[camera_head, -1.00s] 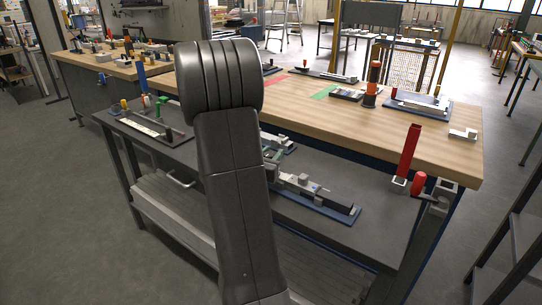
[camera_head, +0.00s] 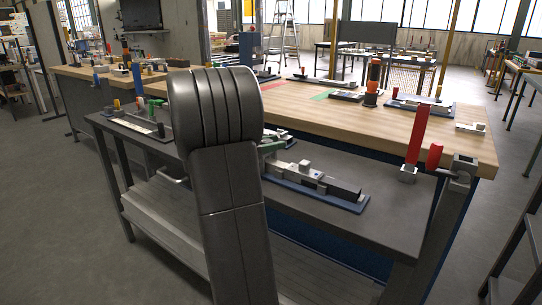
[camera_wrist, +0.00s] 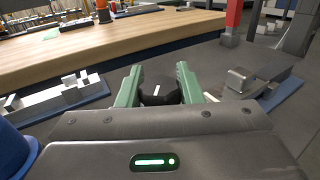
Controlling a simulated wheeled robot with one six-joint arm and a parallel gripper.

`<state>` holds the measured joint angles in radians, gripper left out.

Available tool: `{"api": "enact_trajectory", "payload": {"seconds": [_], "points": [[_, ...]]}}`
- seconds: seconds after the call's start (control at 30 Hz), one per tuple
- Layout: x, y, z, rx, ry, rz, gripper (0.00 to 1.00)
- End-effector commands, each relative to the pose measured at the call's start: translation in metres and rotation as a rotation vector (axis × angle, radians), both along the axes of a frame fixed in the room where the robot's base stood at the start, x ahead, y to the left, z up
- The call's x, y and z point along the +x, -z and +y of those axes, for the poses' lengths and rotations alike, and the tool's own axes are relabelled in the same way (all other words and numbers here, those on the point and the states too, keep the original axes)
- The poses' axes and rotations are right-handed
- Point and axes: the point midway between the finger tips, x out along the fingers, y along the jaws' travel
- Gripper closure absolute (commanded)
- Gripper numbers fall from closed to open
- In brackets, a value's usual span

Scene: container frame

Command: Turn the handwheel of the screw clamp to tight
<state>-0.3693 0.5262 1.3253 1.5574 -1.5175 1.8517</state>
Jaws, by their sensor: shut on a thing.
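My gripper (camera_wrist: 160,88) has green fingers, seen in the wrist view on both sides of a dark round part with a white mark, which looks like the handwheel (camera_wrist: 158,98). The fingers are shut on it. The handwheel's lower part is hidden by my gripper's body, and the rest of the screw clamp cannot be made out. In the head view my arm hides most of my gripper; a bit of green finger (camera_head: 271,147) shows at the arm's right edge, above the dark bench.
A grey fixture on a blue plate (camera_head: 350,203) lies on the dark bench (camera_head: 390,215), right of my arm. A red upright block (camera_head: 417,133) and a red handle (camera_head: 434,157) stand at the bench's right end. A wooden workbench (camera_head: 440,142) runs behind.

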Motion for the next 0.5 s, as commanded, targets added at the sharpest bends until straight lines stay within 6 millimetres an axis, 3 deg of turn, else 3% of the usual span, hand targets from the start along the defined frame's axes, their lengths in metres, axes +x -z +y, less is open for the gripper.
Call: {"api": "enact_trajectory", "payload": {"seconds": [0.03, 0.5], "points": [[0.0006, 0.0065, -0.0001, 0.001, 0.045, -0.002, 0.9], [-0.0051, 0.0027, -0.0016, -0.001, 0.402, -0.002, 0.9]]}}
